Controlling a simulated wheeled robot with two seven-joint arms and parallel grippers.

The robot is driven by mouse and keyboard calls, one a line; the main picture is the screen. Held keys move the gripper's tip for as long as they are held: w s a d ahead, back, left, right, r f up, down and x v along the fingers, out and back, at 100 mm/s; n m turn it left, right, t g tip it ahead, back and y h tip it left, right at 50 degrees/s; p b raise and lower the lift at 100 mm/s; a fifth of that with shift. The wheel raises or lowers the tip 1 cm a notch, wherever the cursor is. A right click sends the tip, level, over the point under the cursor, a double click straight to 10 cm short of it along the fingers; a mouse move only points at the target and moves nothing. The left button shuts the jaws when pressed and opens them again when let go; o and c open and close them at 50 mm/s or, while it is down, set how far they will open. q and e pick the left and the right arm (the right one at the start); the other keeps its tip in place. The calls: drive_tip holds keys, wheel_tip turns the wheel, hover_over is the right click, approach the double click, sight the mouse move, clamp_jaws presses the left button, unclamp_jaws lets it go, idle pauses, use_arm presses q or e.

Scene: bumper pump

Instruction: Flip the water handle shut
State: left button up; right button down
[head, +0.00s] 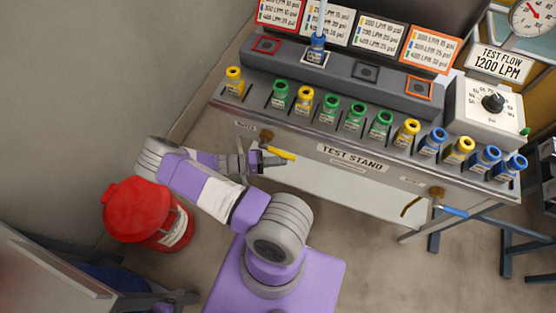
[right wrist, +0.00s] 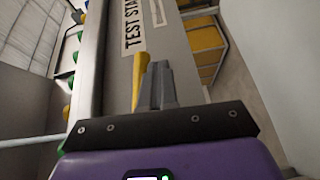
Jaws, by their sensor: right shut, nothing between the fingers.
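A yellow valve handle (head: 281,153) is on the front of the test stand, left of the TEST STAND label. It points right and slightly down from its brass fitting (head: 266,135). A blue handle (head: 453,211) points right from another brass fitting near the stand's right end. The small labels by both are too blurred to read, so I cannot tell which is the water one. My right gripper (head: 278,162) is shut and empty, just below the yellow handle. In the right wrist view, the shut fingers (right wrist: 157,85) are right beside the yellow handle (right wrist: 140,76); contact is unclear.
The test stand (head: 330,185) carries a row of colored-capped bottles along its front edge. A gauge box (head: 485,112) stands at its right end. A red bucket (head: 150,212) is on the floor left of my arm.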

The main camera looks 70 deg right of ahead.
drive_tip(key=w+a+f+b, duration=0.2)
drive_tip(key=w+a+f, duration=0.3)
drive_tip(key=w+f, duration=0.2)
drive_tip(key=shift+b+v, duration=0.4)
drive_tip(key=shift+v, duration=0.4)
drive_tip(key=shift+d+f, duration=0.15)
